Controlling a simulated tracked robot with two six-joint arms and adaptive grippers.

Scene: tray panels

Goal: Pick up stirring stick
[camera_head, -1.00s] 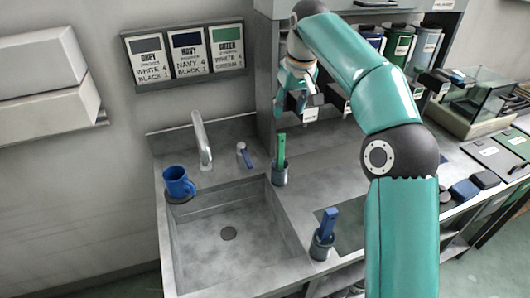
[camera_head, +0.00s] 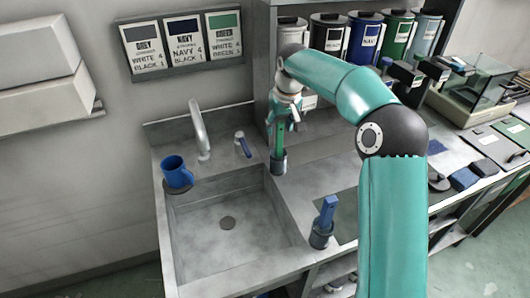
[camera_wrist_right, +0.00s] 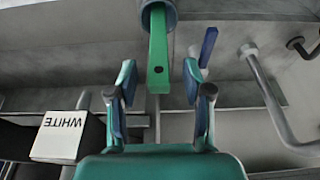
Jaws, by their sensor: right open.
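A green stirring stick (camera_head: 281,134) stands upright in a small grey cup (camera_head: 278,166) on the counter beside the sink. My right gripper (camera_head: 284,117) is open just above it, with the fingers near the stick's top. In the right wrist view the green stick (camera_wrist_right: 158,48) rises from its cup (camera_wrist_right: 157,13) and its holed end lies between the two spread fingers (camera_wrist_right: 159,78), apart from both. A blue stick (camera_head: 328,212) stands in another cup (camera_head: 320,240) nearer the front. My left gripper is out of view.
The sink (camera_head: 205,235) has a tap (camera_head: 199,130) and a blue-handled lever (camera_head: 243,147). A blue mug (camera_head: 176,171) sits at its left edge. Several paint cans (camera_head: 364,38) stand on the shelf behind. In the wrist view, a box marked WHITE (camera_wrist_right: 58,135) is at the left.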

